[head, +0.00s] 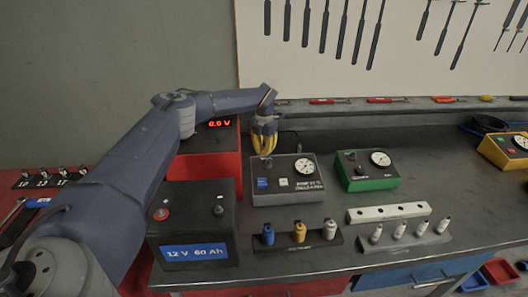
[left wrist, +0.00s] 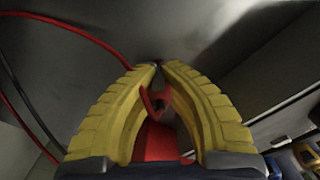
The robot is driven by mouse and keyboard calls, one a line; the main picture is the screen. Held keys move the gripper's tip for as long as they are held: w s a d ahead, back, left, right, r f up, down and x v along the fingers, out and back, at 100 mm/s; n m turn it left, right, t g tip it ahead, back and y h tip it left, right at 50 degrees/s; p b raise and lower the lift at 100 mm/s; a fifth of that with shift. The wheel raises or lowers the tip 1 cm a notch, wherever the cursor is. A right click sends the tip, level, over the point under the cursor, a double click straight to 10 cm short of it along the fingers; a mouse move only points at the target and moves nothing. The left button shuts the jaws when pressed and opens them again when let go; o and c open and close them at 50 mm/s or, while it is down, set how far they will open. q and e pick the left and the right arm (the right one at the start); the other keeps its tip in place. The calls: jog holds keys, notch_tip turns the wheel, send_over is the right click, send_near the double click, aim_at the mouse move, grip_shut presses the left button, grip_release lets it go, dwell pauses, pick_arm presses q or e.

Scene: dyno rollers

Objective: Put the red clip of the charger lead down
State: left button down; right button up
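My left gripper (head: 264,148) points down above the back of the bench, behind the grey tester box and to the right of the red charger (head: 212,163). In the left wrist view its yellow fingers (left wrist: 159,66) are closed together at the tips around the red clip (left wrist: 156,103). The red lead (left wrist: 85,33) runs from the upper left to the fingertips. I cannot tell whether the clip touches the bench. In the head view the fingers hide the clip. My right gripper is in neither view.
A black lead (left wrist: 28,112) runs at left.

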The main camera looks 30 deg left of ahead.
aim_at(264, 145)
pick_arm(q)
jog(key=shift+f, duration=0.15)
jog(key=c, duration=1.6)
grip_release()
notch_tip(264, 145, up, 12)
jog(key=shift+r, duration=0.15)
